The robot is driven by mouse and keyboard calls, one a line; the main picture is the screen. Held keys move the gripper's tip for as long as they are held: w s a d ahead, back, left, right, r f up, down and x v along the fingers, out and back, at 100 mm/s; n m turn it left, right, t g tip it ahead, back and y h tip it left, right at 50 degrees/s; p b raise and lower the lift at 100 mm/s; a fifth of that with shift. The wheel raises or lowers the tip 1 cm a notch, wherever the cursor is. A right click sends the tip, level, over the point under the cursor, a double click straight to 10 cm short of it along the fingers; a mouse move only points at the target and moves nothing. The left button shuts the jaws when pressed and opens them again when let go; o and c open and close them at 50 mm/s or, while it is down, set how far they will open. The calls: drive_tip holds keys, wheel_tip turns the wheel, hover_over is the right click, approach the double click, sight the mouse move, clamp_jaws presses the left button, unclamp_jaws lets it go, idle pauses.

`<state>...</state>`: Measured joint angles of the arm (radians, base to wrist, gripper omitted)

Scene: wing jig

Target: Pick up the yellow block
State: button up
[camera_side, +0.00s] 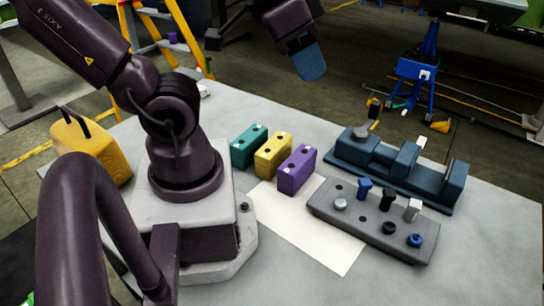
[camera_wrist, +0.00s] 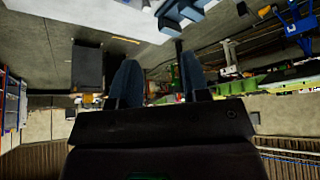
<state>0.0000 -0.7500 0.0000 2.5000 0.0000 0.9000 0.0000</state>
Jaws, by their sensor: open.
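The yellow block (camera_side: 273,155) stands on the grey table in the side view, between a teal block (camera_side: 249,147) and a purple block (camera_side: 297,169). My gripper (camera_side: 312,66) is high above the table, up and to the right of the blocks, and well apart from them. In the wrist view its two blue fingers (camera_wrist: 160,82) are spread apart with nothing between them. The wrist view looks out over the room, and the yellow block does not show there.
A grey tray (camera_side: 325,214) with several pegs and knobs lies right of the blocks. A dark blue jig (camera_side: 387,176) stands behind it. A white sheet (camera_side: 300,230) lies in front of the blocks. A yellow case (camera_side: 95,150) is at the left. The front right tabletop is clear.

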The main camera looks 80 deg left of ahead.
idle(0.3)
drive_tip(key=o, duration=0.4)
drive_tip(key=shift+c, duration=0.2)
drive_tip(key=n+g, duration=0.6)
drive_tip(key=n, duration=0.4)
hover_over(274, 144)
wheel_tip(274, 144, down, 20)
wheel_tip(274, 144, down, 12)
drive_tip(key=shift+f, duration=0.1)
